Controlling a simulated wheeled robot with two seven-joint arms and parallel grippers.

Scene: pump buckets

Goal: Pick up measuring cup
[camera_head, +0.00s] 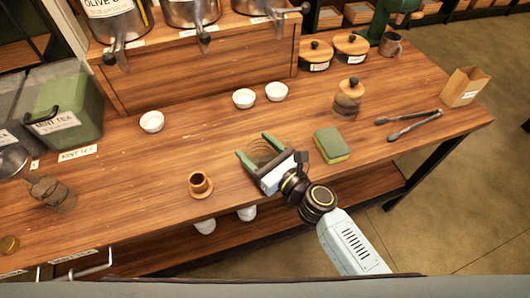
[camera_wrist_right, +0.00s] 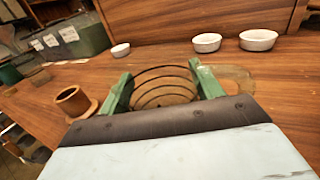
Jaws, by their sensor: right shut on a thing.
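The measuring cup (camera_head: 263,151) is clear and ribbed, and sits over the middle of the wooden counter, near its front. In the right wrist view the cup (camera_wrist_right: 163,90) shows as curved rings, with a clear handle-like part sticking out to the right. My right gripper (camera_head: 254,146) has its green fingers on either side of the cup and is shut on it. The fingers also show in the right wrist view (camera_wrist_right: 160,72). Whether the cup touches the counter I cannot tell. My left gripper is not in view.
A green-and-yellow sponge (camera_head: 332,145) lies just right of the cup. Small white bowls (camera_head: 244,98) sit behind. Tongs (camera_head: 412,125), a lidded jar (camera_head: 348,97) and a paper bag (camera_head: 464,86) are farther right.

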